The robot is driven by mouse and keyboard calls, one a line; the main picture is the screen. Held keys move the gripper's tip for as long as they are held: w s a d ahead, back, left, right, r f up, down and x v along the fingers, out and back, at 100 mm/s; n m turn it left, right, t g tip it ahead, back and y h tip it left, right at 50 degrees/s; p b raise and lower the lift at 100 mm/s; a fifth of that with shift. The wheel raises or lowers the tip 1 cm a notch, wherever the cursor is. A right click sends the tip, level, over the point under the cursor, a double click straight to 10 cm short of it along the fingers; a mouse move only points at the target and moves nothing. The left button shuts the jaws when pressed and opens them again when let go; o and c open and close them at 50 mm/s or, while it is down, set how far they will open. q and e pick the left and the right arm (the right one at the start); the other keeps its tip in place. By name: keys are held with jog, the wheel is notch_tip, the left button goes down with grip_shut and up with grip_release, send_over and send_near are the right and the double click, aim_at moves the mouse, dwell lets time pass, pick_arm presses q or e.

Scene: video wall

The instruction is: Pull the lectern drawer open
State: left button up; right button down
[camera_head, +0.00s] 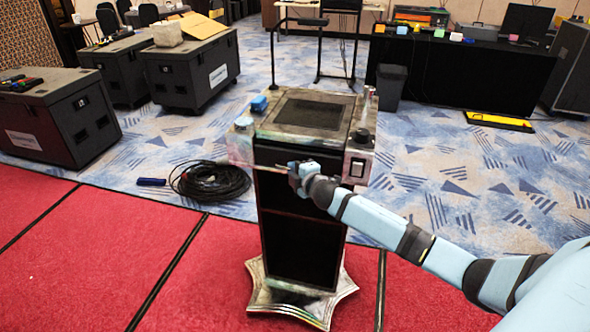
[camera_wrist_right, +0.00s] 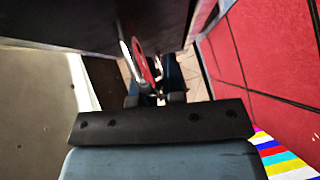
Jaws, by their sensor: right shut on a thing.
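The lectern (camera_head: 300,215) stands upright in the middle of the head view, a dark column on a star-shaped base with a worn, light top. My right gripper (camera_head: 293,175) is at its front, just under the top, where the drawer is. In the right wrist view my right gripper (camera_wrist_right: 156,92) is shut on a thin grey and red bar, the drawer handle (camera_wrist_right: 140,58). My left gripper is not in view.
Dark cases (camera_head: 190,72) stand at the back left, and a black-draped table (camera_head: 450,80) at the back right. Red floor in front is clear.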

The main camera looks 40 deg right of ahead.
jog(key=shift+s+a, duration=0.1)
jog(key=s+a+p, duration=0.2)
jog(key=s+a, duration=1.3)
jog(key=a, duration=0.3)
jog(key=shift+s+p, duration=0.25)
jog(key=shift+p, duration=0.1)
jog(key=shift+a, duration=0.1)
jog(key=c, duration=1.5)
grip_release()
